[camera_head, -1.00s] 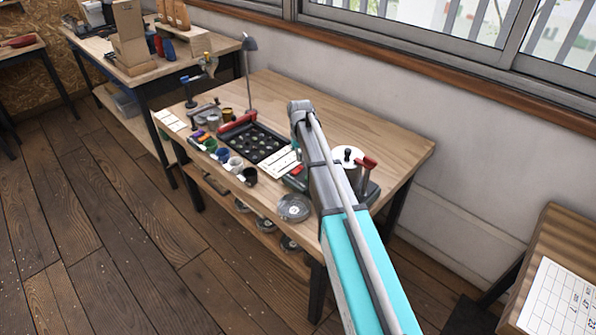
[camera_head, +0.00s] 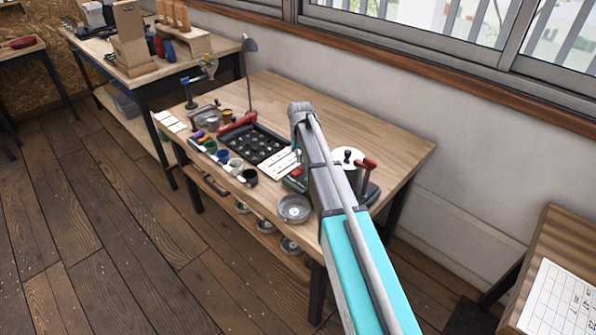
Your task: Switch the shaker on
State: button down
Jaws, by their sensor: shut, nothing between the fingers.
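What looks like the shaker is a machine with a dark base (camera_head: 371,194), a silver lidded drum (camera_head: 349,160) and a red-topped lever (camera_head: 368,163). It stands on the right part of the wooden workbench (camera_head: 395,150). My arm crosses in front of it and hides part of its base. A small red part (camera_head: 296,172) shows just left of my arm; I cannot tell whether it is the switch. My arm reaches up from the lower right and bends down over the bench. My gripper is hidden behind my own arm.
A dark tray (camera_head: 271,130) with a red handle, white cards (camera_head: 281,163) and several small cups (camera_head: 235,166) stand left of my arm. A round metal dish (camera_head: 294,208) lies near the front edge. A lamp (camera_head: 249,46) stands at the back. The bench's back right is clear.

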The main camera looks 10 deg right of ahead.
aim_at(300, 168)
jog(key=shift+f+b, duration=1.55)
dwell(1.7)
jog(key=shift+r, duration=0.1)
jog(key=shift+r+p, duration=3.45)
jog(key=shift+p, duration=0.1)
jog(key=shift+s, duration=0.1)
jog(key=s+r+m+p, duration=0.1)
jog(key=s+r+p, duration=0.2)
jog(key=s, duration=2.6)
jog(key=shift+d+r, duration=0.2)
jog(key=shift+d, duration=0.05)
